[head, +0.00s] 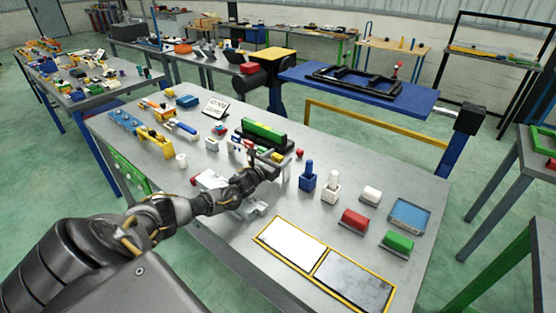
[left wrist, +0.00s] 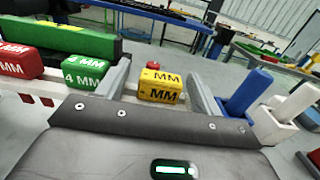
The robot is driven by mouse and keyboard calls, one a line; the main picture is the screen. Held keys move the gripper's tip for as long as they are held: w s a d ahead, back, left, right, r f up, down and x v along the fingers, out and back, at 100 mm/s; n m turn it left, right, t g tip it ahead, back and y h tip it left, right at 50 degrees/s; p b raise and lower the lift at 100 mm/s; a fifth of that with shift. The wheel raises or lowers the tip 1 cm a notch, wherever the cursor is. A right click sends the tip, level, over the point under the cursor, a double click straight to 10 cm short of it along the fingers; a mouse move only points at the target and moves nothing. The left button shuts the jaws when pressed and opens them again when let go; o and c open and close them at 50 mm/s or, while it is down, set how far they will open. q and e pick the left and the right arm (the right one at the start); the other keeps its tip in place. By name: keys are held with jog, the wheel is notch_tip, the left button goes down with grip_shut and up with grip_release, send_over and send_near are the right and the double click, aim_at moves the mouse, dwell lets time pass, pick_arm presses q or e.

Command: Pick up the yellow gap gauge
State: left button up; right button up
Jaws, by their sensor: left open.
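The yellow gap gauge (left wrist: 160,86) is a small yellow block with black "MM" lettering. In the left wrist view it lies between the two fingers of my left gripper (left wrist: 160,92), which are apart, with visible space beside the block. In the head view the left gripper (head: 277,163) is low over the middle of the workbench, and the yellow gauge (head: 277,157) is partly hidden there. A green "4 MM" gauge (left wrist: 85,72) and a red gauge (left wrist: 15,62) stand in a row to the left of the left finger. My right gripper is not in view.
A long green block (head: 263,132) in a black holder lies just behind the gauges. A blue post in its block (head: 307,177) and a white one (head: 331,188) stand close right. A yellow-bordered mat (head: 322,263) lies at the front right, with red (head: 354,219) and green (head: 398,241) blocks behind.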

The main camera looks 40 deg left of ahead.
pick_arm(q)
jog(key=shift+c, duration=0.3)
jog(key=c, duration=1)
jog(key=shift+r, duration=0.1)
